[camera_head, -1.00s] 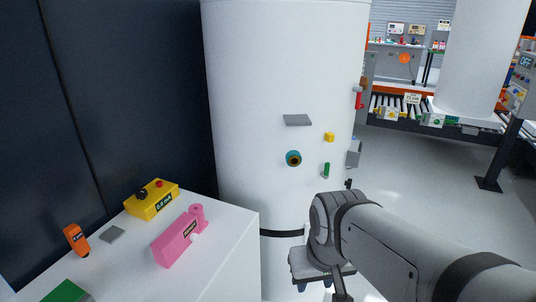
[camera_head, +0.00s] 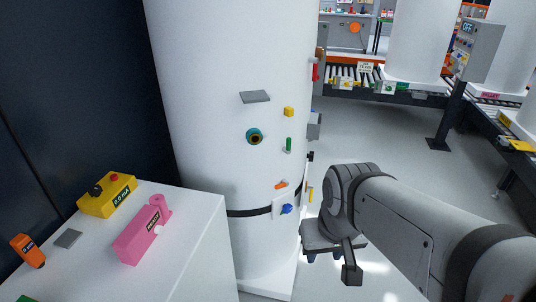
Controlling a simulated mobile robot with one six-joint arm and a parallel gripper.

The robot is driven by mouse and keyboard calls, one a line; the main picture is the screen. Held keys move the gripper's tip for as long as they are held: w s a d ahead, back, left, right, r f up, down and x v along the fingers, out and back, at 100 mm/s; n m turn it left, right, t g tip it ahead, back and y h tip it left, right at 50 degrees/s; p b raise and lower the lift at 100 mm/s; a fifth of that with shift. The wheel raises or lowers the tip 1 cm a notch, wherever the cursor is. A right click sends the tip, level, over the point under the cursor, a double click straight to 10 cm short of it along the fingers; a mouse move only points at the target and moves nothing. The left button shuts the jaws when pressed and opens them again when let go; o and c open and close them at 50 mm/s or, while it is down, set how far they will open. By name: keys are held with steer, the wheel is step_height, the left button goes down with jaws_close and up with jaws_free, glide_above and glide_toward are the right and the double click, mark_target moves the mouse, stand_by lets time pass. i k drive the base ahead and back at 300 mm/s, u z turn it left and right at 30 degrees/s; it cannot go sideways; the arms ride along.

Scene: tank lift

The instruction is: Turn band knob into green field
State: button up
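I cannot tell which part is the band knob, and no green field around a knob can be made out. The white tank (camera_head: 215,65) carries a teal round fitting with a dark centre (camera_head: 255,137), a small green handle (camera_head: 289,145), a yellow block (camera_head: 289,111), and low down an orange handle (camera_head: 281,186) and a blue knob (camera_head: 287,209) on a pale plate. My gripper (camera_head: 335,262) is at the lower middle, right of the tank and apart from these parts. It points downward; its finger opening is not clear, and nothing is seen held.
A conveyor (camera_head: 405,90) stands behind.

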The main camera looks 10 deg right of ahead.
mark_target(287, 208)
steer(key=u, duration=1)
steer(key=k, duration=0.65)
steer(key=z, duration=0.45)
steer(key=i, duration=1)
steer(key=z, duration=0.05)
